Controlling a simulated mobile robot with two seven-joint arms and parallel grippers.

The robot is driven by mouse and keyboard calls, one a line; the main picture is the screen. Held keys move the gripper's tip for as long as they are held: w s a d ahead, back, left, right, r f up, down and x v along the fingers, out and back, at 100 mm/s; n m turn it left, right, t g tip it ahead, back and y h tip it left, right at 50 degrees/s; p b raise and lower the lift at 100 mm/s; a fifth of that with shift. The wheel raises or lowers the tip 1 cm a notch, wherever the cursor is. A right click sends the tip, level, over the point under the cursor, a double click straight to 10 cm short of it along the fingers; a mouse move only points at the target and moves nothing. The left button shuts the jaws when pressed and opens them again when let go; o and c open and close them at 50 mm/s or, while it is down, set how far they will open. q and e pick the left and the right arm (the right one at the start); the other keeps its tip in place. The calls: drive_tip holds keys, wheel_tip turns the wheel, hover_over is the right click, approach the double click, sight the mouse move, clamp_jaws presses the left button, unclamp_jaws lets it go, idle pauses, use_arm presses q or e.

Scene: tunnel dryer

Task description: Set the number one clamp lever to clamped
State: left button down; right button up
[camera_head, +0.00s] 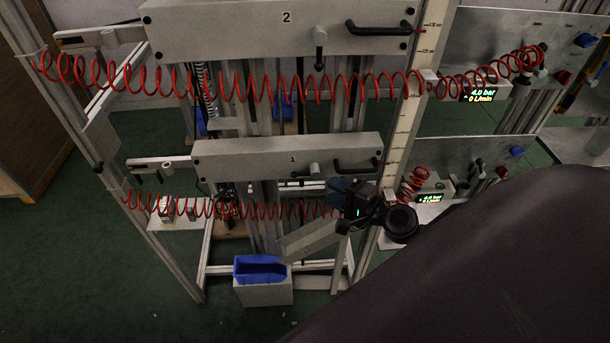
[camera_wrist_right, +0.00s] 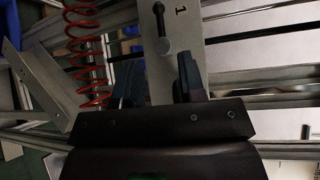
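The number one clamp lever (camera_head: 313,169) is on the lower grey panel marked 1 (camera_head: 230,161). In the head view its black-tipped arm points left, roughly level. In the right wrist view the lever (camera_wrist_right: 163,32) shows just beyond the fingertips, its black knob away from the gripper. My right gripper (camera_head: 341,187) is just below and right of the lever in the head view. In the right wrist view the right gripper (camera_wrist_right: 158,78) has its two blue-grey fingers apart, with bare panel between them and no lever between them. My left gripper is not in view.
A black handle (camera_head: 357,166) sits right of the lever. A red coiled hose (camera_head: 230,209) runs below the panel. The upper panel marked 2 (camera_head: 230,28) has its own lever (camera_head: 320,45), pointing down. A blue bin (camera_head: 262,269) stands below. My dark arm covers the lower right.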

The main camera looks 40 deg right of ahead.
drive_tip(key=p+x, duration=0.1)
drive_tip(key=x, duration=0.8)
drive_tip(key=shift+a+p, duration=0.15)
drive_tip(key=shift+p, duration=0.25)
drive_tip(key=shift+w, duration=0.1)
drive_tip(key=c, duration=0.7)
